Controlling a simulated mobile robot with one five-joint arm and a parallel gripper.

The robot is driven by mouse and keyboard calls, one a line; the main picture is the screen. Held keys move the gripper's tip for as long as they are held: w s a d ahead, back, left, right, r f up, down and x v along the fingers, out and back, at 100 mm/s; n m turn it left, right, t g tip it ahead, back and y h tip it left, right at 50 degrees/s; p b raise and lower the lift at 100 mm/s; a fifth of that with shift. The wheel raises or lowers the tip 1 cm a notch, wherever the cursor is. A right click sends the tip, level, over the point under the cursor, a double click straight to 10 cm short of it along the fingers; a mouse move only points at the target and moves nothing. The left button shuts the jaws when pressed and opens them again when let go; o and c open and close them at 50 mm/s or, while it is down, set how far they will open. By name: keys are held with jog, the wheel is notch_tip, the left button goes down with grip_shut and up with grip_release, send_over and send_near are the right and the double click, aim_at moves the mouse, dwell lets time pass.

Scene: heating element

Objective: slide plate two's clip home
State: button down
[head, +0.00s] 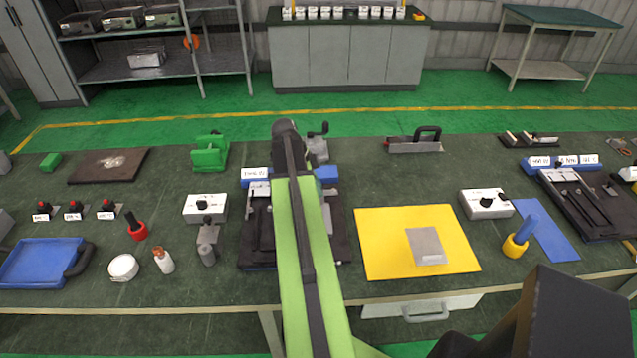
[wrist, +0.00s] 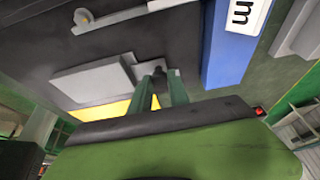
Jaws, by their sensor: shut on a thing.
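A dark plate fixture (head: 258,235) lies in the middle of the bench, largely covered by my green arm. A blue block with a white label (head: 255,173) stands at its back edge. The labelled blue block (wrist: 228,50) also shows at the upper right of the wrist view. In the wrist view my gripper (wrist: 158,82) has its two green fingers shut on a small dark piece, apparently the clip, next to a flat grey block (wrist: 95,82). The clip's seat is hidden there. In the head view my arm hides the fingertips.
A yellow mat (head: 390,262) with a grey block (head: 426,246) lies right of the fixture. White switch boxes (head: 205,207) (head: 487,204) stand on both sides. A similar dark fixture (head: 590,205) is at the far right. A grey vise-like device (head: 317,148) stands close behind the arm.

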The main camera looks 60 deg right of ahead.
jog(key=c, duration=1.3)
grip_release()
jog(key=shift+s+a, duration=0.1)
jog(key=shift+a, duration=0.1)
jog(key=shift+o, duration=0.2)
jog(key=shift+d, duration=0.1)
jog(key=p+v, duration=1.6)
jog(key=v, duration=0.1)
jog(key=shift+r, duration=0.25)
